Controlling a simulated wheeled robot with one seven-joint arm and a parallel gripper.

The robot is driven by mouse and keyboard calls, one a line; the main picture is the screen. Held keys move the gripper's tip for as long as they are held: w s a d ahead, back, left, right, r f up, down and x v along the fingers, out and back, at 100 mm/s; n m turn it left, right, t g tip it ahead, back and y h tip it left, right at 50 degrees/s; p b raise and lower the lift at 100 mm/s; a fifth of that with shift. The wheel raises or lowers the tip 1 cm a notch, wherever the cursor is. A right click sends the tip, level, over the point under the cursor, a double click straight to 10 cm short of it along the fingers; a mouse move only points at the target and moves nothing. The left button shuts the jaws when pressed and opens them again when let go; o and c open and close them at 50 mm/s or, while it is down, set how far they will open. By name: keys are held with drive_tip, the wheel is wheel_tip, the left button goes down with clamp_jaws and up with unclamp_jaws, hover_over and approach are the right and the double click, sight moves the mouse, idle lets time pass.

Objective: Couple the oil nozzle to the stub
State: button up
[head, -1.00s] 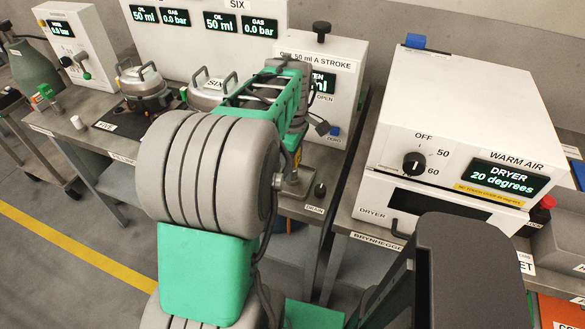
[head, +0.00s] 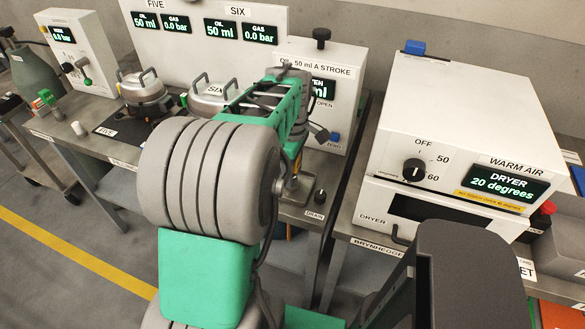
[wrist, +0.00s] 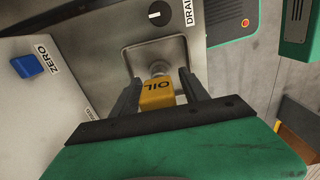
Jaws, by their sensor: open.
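The oil nozzle (wrist: 158,94) is a yellow block marked OIL, between my gripper's fingers in the wrist view. A round metal piece (wrist: 158,68) shows just beyond it, above a grey metal plate; I cannot tell whether the two touch. My gripper (wrist: 161,80) is open, with one dark finger on each side of the nozzle. In the head view my arm hides most of the gripper and nozzle. Pot-like vessels stand at places FIVE (head: 145,92) and SIX (head: 212,97). I cannot make out the stub for certain.
The oil dispenser (head: 325,75), marked 50 ml a stroke, stands behind my gripper, with a blue ZERO button (wrist: 27,65). A DRAIN knob (head: 320,195) is close by on the bench. The white dryer (head: 465,130) stands to the right. A small white cylinder (head: 78,129) stands at left.

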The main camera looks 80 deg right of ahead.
drive_tip(key=shift+c, duration=0.2)
idle(0.3)
clamp_jaws()
idle(0.3)
idle(0.4)
drive_tip(key=shift+r+p, duration=2.3)
drive_tip(key=shift+r, duration=0.75)
